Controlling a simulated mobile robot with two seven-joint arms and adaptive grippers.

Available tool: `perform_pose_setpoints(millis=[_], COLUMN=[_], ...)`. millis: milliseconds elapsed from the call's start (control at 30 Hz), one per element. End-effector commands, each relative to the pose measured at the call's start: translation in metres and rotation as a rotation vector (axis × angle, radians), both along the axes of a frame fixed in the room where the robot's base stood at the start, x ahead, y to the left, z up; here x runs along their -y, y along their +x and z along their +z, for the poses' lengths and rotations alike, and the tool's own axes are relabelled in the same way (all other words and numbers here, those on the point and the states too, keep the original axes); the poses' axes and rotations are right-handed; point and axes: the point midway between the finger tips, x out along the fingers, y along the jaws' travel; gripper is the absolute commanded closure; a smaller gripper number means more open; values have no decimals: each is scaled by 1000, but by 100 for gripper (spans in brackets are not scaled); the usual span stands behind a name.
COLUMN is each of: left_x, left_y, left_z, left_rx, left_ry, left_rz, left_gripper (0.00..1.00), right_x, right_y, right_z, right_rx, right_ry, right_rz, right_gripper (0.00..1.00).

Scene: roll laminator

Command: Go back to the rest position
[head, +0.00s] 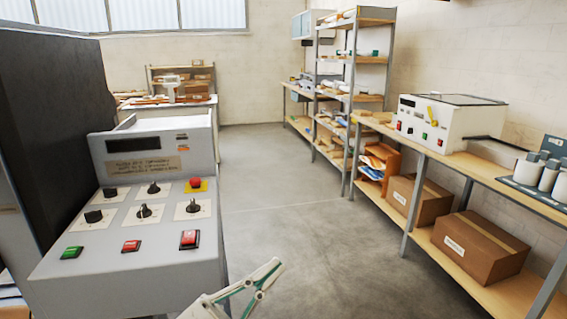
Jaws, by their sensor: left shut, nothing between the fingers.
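My left gripper (272,268) shows at the bottom edge, just right of the lower corner of the grey control console (95,262). Its pale fingers with green links point up and to the right, shut and empty. Most of the hand and the arm is cut off by the frame. My right gripper is out of view. The console's sloped panel has a red button on a yellow plate (195,185), black knobs (144,211), a green switch (72,252) and red switches (189,238). A dark display (134,144) sits above.
A workbench (465,165) along the right wall holds a white machine (440,120) and several canisters (545,172). Cardboard boxes (480,247) lie on its lower shelf. Shelving (350,70) stands farther back. The concrete floor (300,220) between console and bench is clear.

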Motion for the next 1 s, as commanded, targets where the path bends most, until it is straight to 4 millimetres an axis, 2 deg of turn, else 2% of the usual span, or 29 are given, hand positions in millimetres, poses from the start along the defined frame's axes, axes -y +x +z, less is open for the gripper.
perform_pose_setpoints(millis=[33,100,167,200,267,300,367,433,500,600,700,800,900,1000], left_x=[-14,-35,-52,-63,-79,-89,-104,-121,-136,-153,-166,-174,-178,-179], left_y=[13,27,33,34,31,27,17,1,-20,-54,-85,-107,-119,-122], left_z=[-31,-73,-111,-136,-174,-200,-237,-281,-321,-369,-404,-426,-436,-439], left_rx=[-113,-257,-375,-450,-559,-631,-736,-857,-972,-1117,-1230,-1303,-1341,-1350], left_ry=[-21,-37,-43,-42,-39,-35,-27,-11,5,32,54,69,78,82], left_rz=[73,169,241,287,350,388,441,499,549,607,646,671,682,685], left_gripper=[100,100,100,100,100,100,100,100,100,100,100,100,100,100], right_x=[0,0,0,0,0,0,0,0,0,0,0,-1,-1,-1], right_y=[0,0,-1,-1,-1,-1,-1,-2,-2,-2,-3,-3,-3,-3], right_z=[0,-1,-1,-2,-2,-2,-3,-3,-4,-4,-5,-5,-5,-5], right_rx=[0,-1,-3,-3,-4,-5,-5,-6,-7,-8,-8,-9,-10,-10], right_ry=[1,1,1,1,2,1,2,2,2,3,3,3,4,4], right_rz=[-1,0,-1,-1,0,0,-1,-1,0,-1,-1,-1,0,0], right_gripper=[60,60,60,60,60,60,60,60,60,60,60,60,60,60])
